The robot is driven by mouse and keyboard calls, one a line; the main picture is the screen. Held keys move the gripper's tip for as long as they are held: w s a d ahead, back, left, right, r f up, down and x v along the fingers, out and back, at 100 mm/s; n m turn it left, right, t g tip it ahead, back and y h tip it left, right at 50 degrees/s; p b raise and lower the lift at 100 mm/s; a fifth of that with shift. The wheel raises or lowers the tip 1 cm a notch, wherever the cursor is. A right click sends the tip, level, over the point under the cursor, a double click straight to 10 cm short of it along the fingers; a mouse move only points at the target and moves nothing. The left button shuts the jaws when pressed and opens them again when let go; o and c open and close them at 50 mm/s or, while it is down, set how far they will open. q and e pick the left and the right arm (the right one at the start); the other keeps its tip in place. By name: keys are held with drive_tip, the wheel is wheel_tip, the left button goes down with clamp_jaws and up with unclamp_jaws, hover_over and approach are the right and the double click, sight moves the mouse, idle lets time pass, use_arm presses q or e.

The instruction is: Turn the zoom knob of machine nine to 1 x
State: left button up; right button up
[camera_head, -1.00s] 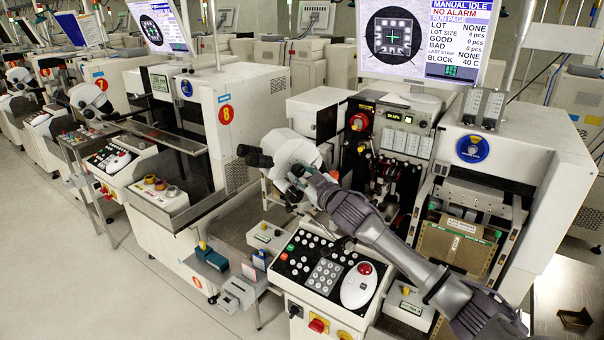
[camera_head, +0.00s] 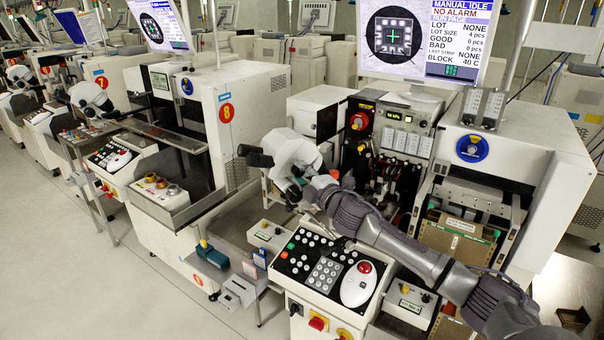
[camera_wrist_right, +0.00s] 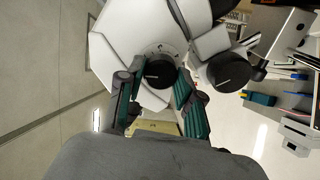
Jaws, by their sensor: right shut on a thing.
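The white microscope head (camera_head: 292,150) with its dark eyepieces stands at the front of the near machine (camera_head: 545,150), right of the machine labelled 8. My right gripper (camera_head: 303,187) reaches the microscope's lower right side. In the right wrist view, a black round zoom knob (camera_wrist_right: 160,72) with a pale dial around it sits between the green-padded fingers of my right gripper (camera_wrist_right: 160,84). The gripper is shut on this knob. Its setting is too small to read. A second black knob (camera_wrist_right: 229,71) is just to the right. My left gripper is not in view.
Below the arm is a control panel with a keypad (camera_head: 325,275) and a white mouse-like device with a red button (camera_head: 359,284). A monitor (camera_head: 425,45) stands above the machine. Machine 8 (camera_head: 240,120) is to the left. Open floor (camera_head: 60,270) lies at front left.

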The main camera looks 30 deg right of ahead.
drive_tip(key=n, duration=0.3)
drive_tip(key=shift+n, duration=0.3)
drive_tip(key=shift+f+n+p, duration=0.1)
drive_tip(key=shift+n+p, duration=0.45)
drive_tip(key=shift+n, duration=1.25)
drive_tip(key=o, duration=1.2)
drive_tip(key=shift+c, duration=0.2)
drive_tip(key=s, duration=1.2)
drive_tip(key=shift+a, duration=0.3)
